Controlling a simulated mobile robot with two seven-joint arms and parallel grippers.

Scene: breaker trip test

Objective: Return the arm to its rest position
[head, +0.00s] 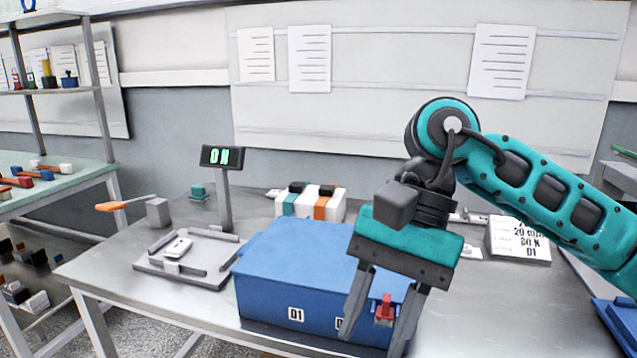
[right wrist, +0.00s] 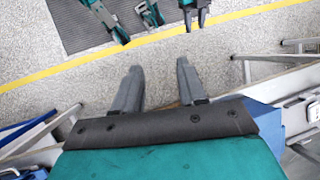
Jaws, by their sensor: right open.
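My right gripper (head: 374,325) is open and empty at the front right of the blue box (head: 290,255). In the head view its fingers frame a small red lever (head: 384,308) on the box's front; I cannot tell whether they touch it. In the right wrist view the gripper (right wrist: 156,80) shows two spread fingers over the floor, with nothing between them. My right arm (head: 550,190) reaches in from the right, bent above the bench. The display (head: 221,156) reads ON in green. My left gripper does not show in the head view.
On the bench (head: 120,270) stand a grey fixture (head: 190,263), a grey block with an orange-handled lever (head: 110,206), a white unit with coloured parts (head: 310,203) and a printed card (head: 520,242). A blue tray edge (head: 615,320) is at right. Teal and dark parts (right wrist: 150,15) top the wrist view.

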